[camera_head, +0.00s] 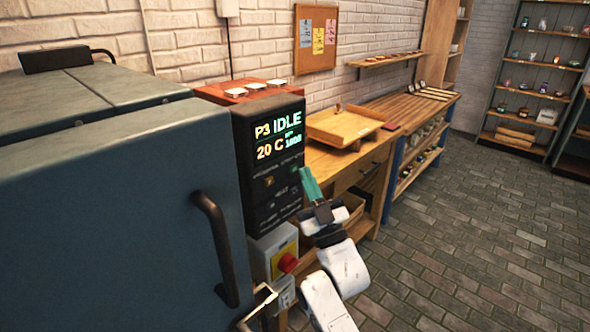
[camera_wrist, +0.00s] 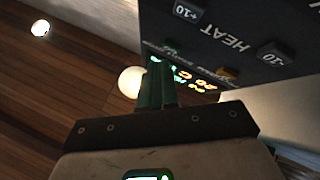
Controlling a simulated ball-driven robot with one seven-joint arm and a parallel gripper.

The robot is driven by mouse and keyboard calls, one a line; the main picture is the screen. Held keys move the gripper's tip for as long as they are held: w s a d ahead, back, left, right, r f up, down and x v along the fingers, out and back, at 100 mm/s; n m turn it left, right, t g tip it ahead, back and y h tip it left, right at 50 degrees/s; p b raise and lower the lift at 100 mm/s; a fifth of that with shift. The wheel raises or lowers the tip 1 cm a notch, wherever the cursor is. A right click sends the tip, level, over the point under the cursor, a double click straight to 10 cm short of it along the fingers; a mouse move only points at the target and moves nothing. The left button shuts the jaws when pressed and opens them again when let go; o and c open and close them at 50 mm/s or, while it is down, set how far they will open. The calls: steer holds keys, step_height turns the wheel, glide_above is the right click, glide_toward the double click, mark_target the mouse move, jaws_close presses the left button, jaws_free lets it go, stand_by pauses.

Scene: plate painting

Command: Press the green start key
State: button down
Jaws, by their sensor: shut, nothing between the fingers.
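The dark control panel (camera_head: 262,185) stands at the kiln's right side. Its lit display (camera_head: 278,136) reads P3 IDLE and 20 C. In the wrist view the panel (camera_wrist: 235,15) appears turned over, with an orange key (camera_wrist: 228,72) and a small dim green patch (camera_wrist: 171,46) that looks like the green start key. My gripper (camera_head: 305,172) has green fingers, shut and empty, pointing up beside the panel's right edge. In the wrist view the fingertips (camera_wrist: 158,62) are just below the green patch. I cannot tell whether they touch the panel.
The blue-grey kiln (camera_head: 110,190) with a black handle (camera_head: 215,245) fills the left. A red stop button (camera_head: 288,263) on a yellow plate sits below the panel. A wooden bench (camera_head: 330,160) with a tray (camera_head: 345,124) stands behind. The brick floor (camera_head: 450,220) at right is clear.

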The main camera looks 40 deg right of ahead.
steer(key=shift+w, duration=0.3)
steer(key=shift+w+b, duration=0.3)
steer(key=shift+w, duration=0.1)
stand_by(0.6)
steer(key=shift+s, duration=0.85)
steer(key=s, duration=0.5)
steer(key=shift+d, duration=0.1)
stand_by(0.3)
stand_by(0.8)
